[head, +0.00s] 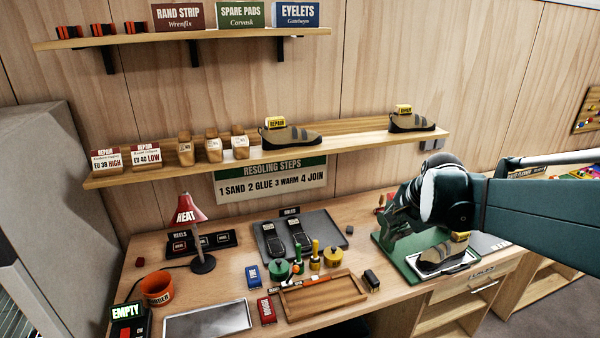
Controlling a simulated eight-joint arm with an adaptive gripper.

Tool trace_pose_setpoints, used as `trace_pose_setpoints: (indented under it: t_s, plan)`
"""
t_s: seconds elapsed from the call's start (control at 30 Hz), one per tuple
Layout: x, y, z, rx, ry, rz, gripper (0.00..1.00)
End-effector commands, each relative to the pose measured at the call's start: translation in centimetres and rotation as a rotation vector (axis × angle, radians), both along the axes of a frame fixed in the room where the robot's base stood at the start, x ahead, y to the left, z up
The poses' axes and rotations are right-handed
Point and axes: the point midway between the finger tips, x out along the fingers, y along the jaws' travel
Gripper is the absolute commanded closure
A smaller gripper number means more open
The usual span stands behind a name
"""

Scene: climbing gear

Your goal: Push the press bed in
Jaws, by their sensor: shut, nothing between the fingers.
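The press bed (424,276) is a pale, flat tray at the right of the workbench. It carries a tan shoe (440,256) with a dark sole and a yellow tag. A green base plate (397,262) lies under and beside it. My gripper (390,232) is shut and empty, above the left part of the green plate, to the left of the shoe. My arm comes in from the right and hides much of what is behind it, including part of the press. I cannot tell whether my fingers touch anything.
A wooden tray (323,310), pots, glue brushes and a dark tray of soles (271,246) stand left of the press. A red lamp (191,209) is farther left. A shelf with shoes (350,141) runs above the bench. A metal tray (207,321) lies at the front left.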

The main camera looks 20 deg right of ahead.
Motion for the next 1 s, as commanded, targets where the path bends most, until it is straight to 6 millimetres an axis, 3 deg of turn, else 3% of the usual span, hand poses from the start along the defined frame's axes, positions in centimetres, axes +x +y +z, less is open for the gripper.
trace_pose_setpoints:
  t_s: [0.53,1.0]
  plan:
    - [0.2,-14.8,-3.2,0.245,0.004,-0.533,1.00]
    - [-3.2,-27.8,-7.7,0.454,-0.003,-0.987,1.00]
